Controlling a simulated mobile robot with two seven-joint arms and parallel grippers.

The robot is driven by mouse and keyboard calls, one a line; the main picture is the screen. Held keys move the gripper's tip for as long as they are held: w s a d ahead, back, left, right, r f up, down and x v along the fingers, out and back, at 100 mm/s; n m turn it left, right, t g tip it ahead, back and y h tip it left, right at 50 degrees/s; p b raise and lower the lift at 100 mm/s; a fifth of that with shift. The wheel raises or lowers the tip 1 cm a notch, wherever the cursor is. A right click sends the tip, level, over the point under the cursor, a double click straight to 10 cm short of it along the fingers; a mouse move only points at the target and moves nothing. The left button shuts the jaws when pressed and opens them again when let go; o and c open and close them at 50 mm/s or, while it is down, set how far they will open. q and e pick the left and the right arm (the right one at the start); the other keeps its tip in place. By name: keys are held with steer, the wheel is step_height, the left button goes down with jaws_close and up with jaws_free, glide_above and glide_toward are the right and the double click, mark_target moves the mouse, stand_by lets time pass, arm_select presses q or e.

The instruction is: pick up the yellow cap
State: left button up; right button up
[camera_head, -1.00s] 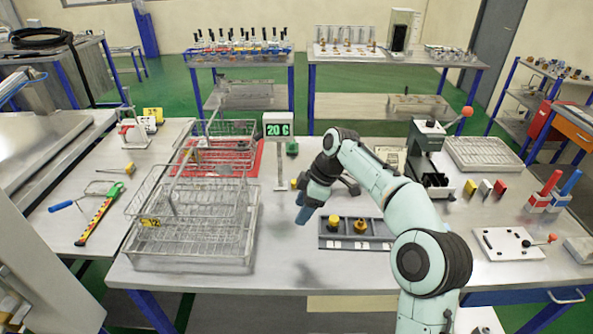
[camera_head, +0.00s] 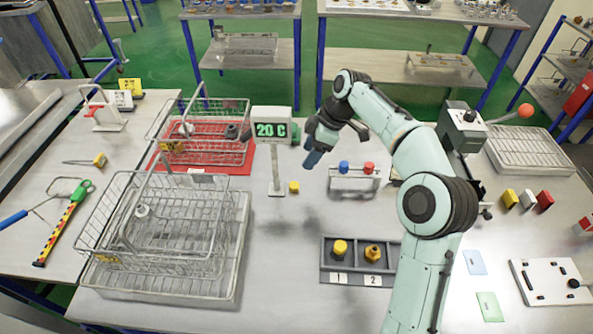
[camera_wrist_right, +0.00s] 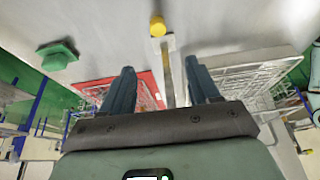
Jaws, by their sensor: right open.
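A small yellow cap (camera_head: 294,187) lies on the table beside the foot of the display stand. It also shows in the right wrist view (camera_wrist_right: 157,27), beyond the fingertips and near the middle. My left gripper is not in view.
The display (camera_head: 271,130) reading 20 C stands close left of my right gripper. A rack with blue and red tops (camera_head: 354,183) stands right of it. Wire baskets (camera_head: 165,225) fill the left. The table between the display foot and grey tray (camera_head: 330,277) is clear.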

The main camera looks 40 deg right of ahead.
steer(key=b, duration=0.1)
glide_above(293, 184)
steer(key=s+d, duration=0.1)
steer(key=d, duration=0.1)
steer(key=f, duration=0.7)
steer(key=shift+a+f, duration=0.2)
steer(key=shift+a, duration=0.05)
steer(key=x, duration=0.4)
steer(key=shift+s+d+f, duration=0.2)
steer(key=shift+s+f, duration=0.05)
steer(key=shift+s, duration=0.15)
steer(key=shift+w+a+f, duration=0.15)
steer(key=shift+w+f, duration=0.05)
steer(key=shift+f, duration=0.25)
steer(key=c, duration=1.1)
